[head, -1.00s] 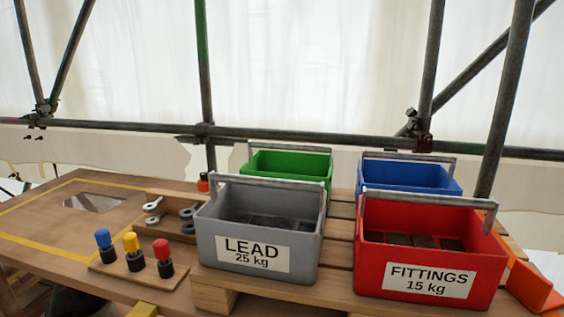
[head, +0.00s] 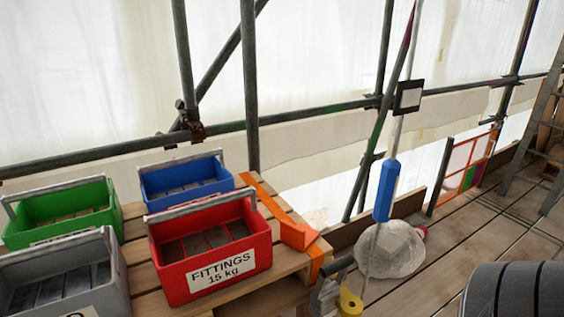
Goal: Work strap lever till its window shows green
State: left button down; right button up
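An orange strap (head: 262,195) runs over the right end of a wooden pallet (head: 255,296), beside the red crate. A wider orange piece (head: 299,236) sits on it at the pallet's right edge. I cannot tell whether this piece is the strap lever. No green window shows on it. Neither gripper is in view.
On the pallet stand a red FITTINGS crate (head: 212,255), a blue crate (head: 187,184), a green crate (head: 66,214) and a grey crate (head: 60,274). Right of it are a blue hexagonal piece (head: 386,191) on a line, a pale round object (head: 393,250) and open plank floor (head: 480,245).

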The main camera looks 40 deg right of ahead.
aim_at(341, 266)
jog(key=z, duration=2.5)
jog(key=i, duration=0.2)
jog(key=u, duration=0.3)
